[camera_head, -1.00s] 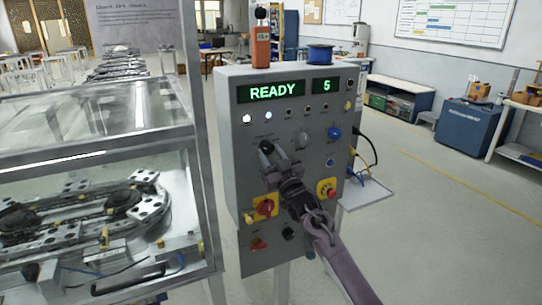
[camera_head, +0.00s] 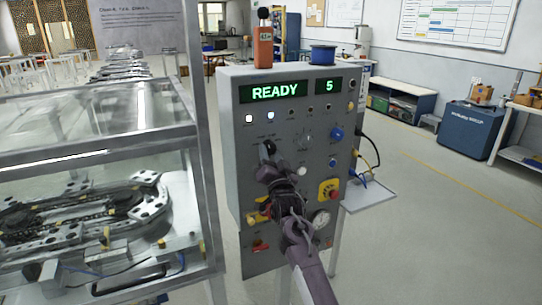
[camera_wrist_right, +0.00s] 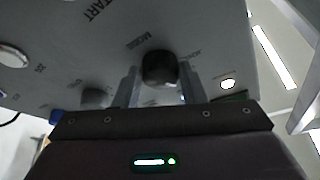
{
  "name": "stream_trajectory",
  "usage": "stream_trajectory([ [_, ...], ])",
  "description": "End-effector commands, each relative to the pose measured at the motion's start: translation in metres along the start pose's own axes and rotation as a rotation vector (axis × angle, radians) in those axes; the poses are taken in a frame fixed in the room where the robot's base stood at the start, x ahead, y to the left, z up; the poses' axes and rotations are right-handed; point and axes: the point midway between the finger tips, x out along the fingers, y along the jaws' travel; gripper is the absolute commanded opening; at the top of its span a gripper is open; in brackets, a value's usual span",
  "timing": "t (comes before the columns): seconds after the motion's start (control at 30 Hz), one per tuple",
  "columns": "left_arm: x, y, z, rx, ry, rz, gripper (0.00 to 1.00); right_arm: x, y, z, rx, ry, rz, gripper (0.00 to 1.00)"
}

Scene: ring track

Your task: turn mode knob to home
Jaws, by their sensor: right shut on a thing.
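The mode knob (camera_head: 268,147) is a black knob on the front of the grey control panel (camera_head: 232,180). In the right wrist view the black knob (camera_wrist_right: 160,68) sits between my two fingers, beside an upside-down "MODE" label. My right gripper (camera_head: 268,167) reaches up to the panel and is shut on the knob; it also shows in the right wrist view (camera_wrist_right: 160,85). The fingers and wrist hide part of the panel around and below the knob. The panel's green display (camera_head: 274,91) reads READY, and a smaller one (camera_head: 329,86) reads 5. My left gripper is not in view.
A glazed case (camera_head: 95,147) with a track stands left. A small shelf (camera_head: 370,197) with cables juts out right.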

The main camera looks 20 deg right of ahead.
Motion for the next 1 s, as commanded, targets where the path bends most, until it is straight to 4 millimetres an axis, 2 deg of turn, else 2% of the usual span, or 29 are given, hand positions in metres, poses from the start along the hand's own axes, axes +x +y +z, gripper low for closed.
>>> stream_trajectory([
  [0.53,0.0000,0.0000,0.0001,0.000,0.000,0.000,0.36,-0.0003,0.0002,0.0010,0.030,-0.002,0.013,0.14],
  [0.57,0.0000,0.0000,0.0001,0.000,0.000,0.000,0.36,-0.0003,0.0002,0.0010,0.029,-0.002,0.013,0.38],
  [0.7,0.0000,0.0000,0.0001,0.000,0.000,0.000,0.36,-0.0002,0.0001,0.0008,0.029,-0.002,0.013,0.57],
  [0.73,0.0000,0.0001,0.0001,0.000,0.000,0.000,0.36,-0.0002,0.0001,0.0007,0.029,-0.002,0.013,0.59],
  [1.0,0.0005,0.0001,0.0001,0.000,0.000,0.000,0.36,-0.0009,0.0000,0.0004,0.029,-0.001,0.012,0.59],
])
